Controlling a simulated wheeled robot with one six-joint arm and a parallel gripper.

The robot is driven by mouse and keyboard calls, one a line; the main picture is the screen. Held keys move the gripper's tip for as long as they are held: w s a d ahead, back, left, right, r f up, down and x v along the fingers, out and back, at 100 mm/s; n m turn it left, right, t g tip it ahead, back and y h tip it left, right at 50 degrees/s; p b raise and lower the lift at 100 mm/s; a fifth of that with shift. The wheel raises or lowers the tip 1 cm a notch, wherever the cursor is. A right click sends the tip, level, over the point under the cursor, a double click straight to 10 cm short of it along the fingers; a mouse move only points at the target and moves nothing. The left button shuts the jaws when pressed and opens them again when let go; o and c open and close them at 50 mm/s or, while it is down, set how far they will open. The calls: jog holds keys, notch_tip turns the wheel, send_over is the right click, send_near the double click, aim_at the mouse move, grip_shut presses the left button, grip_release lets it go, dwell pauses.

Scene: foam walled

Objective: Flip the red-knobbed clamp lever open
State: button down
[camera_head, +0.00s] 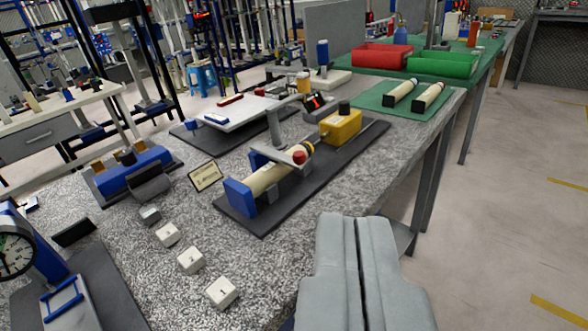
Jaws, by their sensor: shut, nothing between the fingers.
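A bright red knob (300,157) sits on a grey clamp lever (280,157) that lies across a pale cylinder (265,178). The cylinder lies along a dark base plate (245,220), with a blue end block (240,197) at its near end and a yellow block (341,127) at its far end. The lever looks low, close to the cylinder, and its hinge is hard to make out. My gripper (358,222) is at the lower right, its two grey fingers side by side and shut on nothing. It is apart from the lever, nearer the camera.
Several white blocks (191,260) lie on the speckled tabletop (285,245). A dial gauge (15,254) is at the left edge. Red (381,55) and green bins (441,64) stand behind. The floor at right is clear.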

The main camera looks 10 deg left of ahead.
jog(key=w+d+f+m+g+y, duration=0.1)
jog(key=w+f+m+g+y, duration=0.3)
jog(key=w+m, duration=0.8)
jog(key=w+d+f+m+g+y, duration=0.1)
jog(key=w+f+m+g+y, duration=0.3)
jog(key=w+m, duration=0.8)
jog(key=shift+w+d+f+g, duration=0.2)
jog(key=shift+w+f+g, duration=1.25)
jog(key=shift+f, duration=0.65)
jog(key=x, duration=1)
jog(key=shift+a+r, duration=0.1)
